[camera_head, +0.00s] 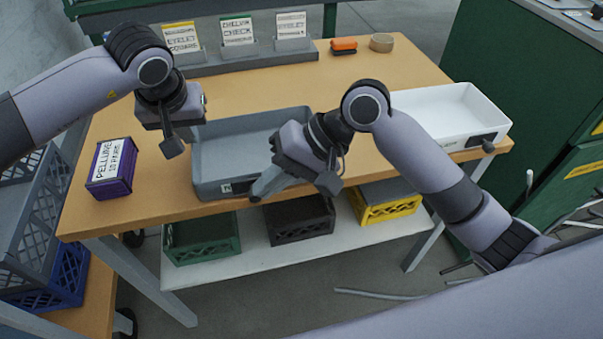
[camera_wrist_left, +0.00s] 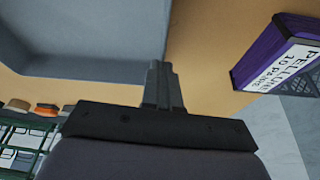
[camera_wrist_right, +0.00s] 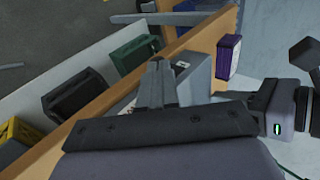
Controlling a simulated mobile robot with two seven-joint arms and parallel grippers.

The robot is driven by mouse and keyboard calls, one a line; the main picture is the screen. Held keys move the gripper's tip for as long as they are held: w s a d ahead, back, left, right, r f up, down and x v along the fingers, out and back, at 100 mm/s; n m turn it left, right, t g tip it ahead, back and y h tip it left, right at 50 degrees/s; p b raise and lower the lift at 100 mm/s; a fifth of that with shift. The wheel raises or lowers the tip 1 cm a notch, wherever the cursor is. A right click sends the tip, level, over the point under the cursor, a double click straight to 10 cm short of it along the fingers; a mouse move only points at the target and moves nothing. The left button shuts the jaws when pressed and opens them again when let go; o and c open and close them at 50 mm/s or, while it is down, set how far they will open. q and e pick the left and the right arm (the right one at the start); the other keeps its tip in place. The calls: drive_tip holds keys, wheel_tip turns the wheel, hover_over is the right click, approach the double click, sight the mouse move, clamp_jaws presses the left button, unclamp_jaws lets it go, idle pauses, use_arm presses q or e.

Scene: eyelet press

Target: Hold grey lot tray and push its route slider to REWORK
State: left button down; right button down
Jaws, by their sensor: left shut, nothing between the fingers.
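The grey lot tray (camera_head: 205,165) lies on the table near its front edge. A small light-and-dark fitting (camera_head: 226,187) is on its front wall; which part is the route slider is too small to tell. My right gripper (camera_head: 262,188) is at the front wall, with its fingers close together and seemingly shut on it; the tips are partly hidden. The right wrist view shows these fingers (camera_wrist_right: 158,80) beside the grey wall. My left gripper (camera_head: 172,148) is shut and empty, above the table just off the tray's left end. The tray (camera_wrist_left: 80,40) fills the left wrist view's upper left.
A purple labelled box (camera_head: 111,168) stands left of the tray. A white tray (camera_head: 450,110) lies to the right, behind my right arm. A rack with cards (camera_head: 240,60), an orange object (camera_head: 344,45) and a tape roll (camera_head: 381,42) are at the back. Crates (camera_head: 203,240) stand below.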

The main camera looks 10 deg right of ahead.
use_arm(q)
drive_tip(key=shift+s+f, duration=0.15)
drive_tip(key=shift+f, duration=0.2)
use_arm(e)
drive_tip(key=shift+a, duration=1.05)
drive_tip(key=shift+d, duration=0.1)
drive_tip(key=w+v, duration=0.1)
drive_tip(key=v, duration=1.3)
drive_tip(key=shift+s, duration=0.5)
